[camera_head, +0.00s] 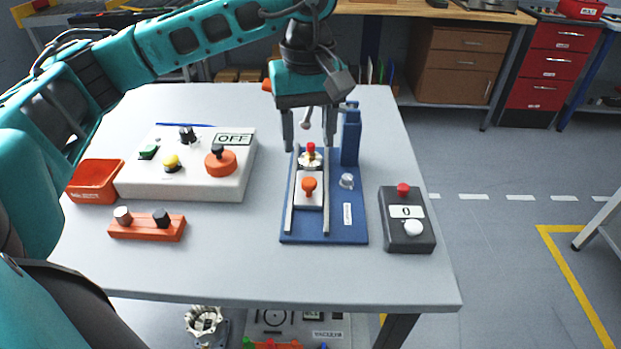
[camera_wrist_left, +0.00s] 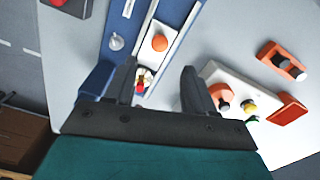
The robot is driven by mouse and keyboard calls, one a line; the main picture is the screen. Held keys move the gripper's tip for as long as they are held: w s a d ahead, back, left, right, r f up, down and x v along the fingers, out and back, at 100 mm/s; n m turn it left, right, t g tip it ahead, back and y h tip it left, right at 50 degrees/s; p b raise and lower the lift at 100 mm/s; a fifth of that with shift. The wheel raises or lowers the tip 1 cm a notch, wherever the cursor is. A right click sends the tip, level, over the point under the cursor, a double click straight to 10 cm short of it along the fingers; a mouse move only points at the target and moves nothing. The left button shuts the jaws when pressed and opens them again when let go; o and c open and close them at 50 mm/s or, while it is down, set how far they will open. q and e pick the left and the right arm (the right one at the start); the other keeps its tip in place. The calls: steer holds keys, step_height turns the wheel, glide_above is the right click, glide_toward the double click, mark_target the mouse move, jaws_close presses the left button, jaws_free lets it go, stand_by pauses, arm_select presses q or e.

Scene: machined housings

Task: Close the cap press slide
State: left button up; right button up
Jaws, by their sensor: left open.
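The cap press has a blue base (camera_head: 347,226) with two light metal rails and a blue upright column (camera_head: 350,137) at its back right. A white slide (camera_head: 309,196) with an orange knob (camera_head: 309,184) sits between the rails. Behind it on the rails is a round metal part with a red top (camera_head: 310,150). My left gripper (camera_head: 308,146) is open above the back of the press, fingers pointing down on both sides of the rails. In the left wrist view the orange knob (camera_wrist_left: 160,42) lies ahead of the open fingers (camera_wrist_left: 164,92). My right gripper is not in view.
A white control box (camera_head: 190,187) marked OFF, a red bin (camera_head: 94,181) and an orange block (camera_head: 147,231) with two knobs stand left. A dark box (camera_head: 407,239) with a red button and white knob stands right of the press. The table's front strip (camera_head: 250,280) is clear.

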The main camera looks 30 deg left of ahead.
mark_target(309, 180)
arm_select(q)
step_height(309, 180, down, 10)
steer(key=shift+f+b, duration=0.1)
steer(key=shift+b, duration=0.25)
jaws_close()
stand_by(0.5)
